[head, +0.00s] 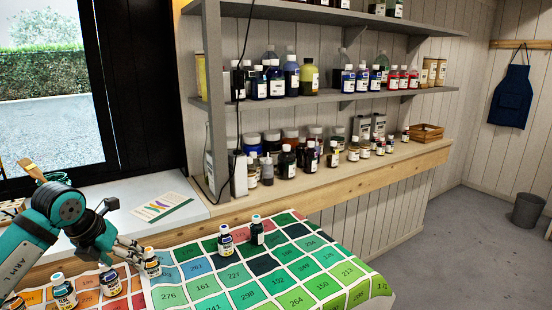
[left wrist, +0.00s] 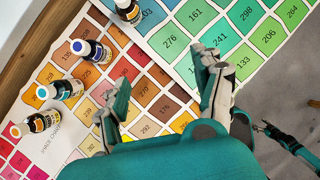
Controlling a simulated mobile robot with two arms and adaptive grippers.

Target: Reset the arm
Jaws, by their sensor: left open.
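My left arm comes in from the left in the head view. Its teal and black gripper (head: 132,250) is above the chart's left part, close to a small ink bottle with an orange label (head: 151,262). In the left wrist view the gripper (left wrist: 160,90) has its two fingers spread wide, with only the colour chart (left wrist: 165,75) showing between them. Nothing is held. My right gripper does not show.
The numbered colour chart (head: 262,285) covers the table. Several small bottles stand on it, including a blue-labelled one (head: 225,240) and a dark one (head: 257,231). Shelves (head: 300,98) with many bottles line the wall. Open floor (head: 470,240) lies at the right.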

